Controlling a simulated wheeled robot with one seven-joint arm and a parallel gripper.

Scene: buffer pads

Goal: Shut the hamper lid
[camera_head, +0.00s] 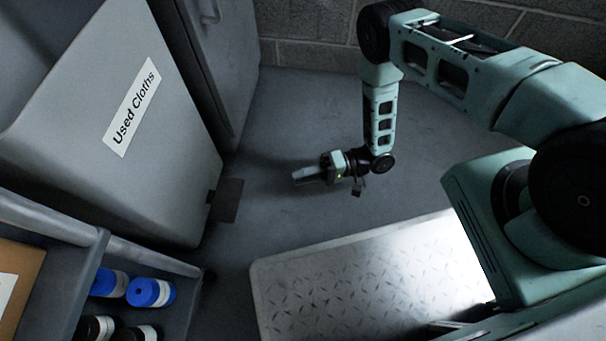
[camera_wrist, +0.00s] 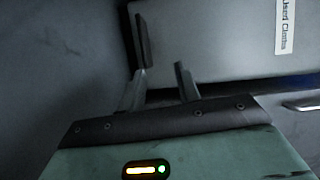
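The grey hamper (camera_head: 160,190), labelled "Used Cloths", stands at the left in the head view. Its front also fills the upper right of the wrist view (camera_wrist: 220,45). A grey surface at its top is cut off by the frame, and I cannot tell lid from opening there. A dark flat pedal-like plate (camera_head: 228,200) sticks out at its base. My gripper (camera_head: 298,176) is low over the floor, right of this plate and apart from it. Its two fingers are spread and empty in the wrist view (camera_wrist: 162,65). A dark strip by the left finger is unclear.
A grey cabinet (camera_head: 222,55) stands behind the hamper. A shelf unit (camera_head: 150,255) with blue rolls (camera_head: 150,292) is at the lower left. Floor around my gripper is clear, with a block wall behind.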

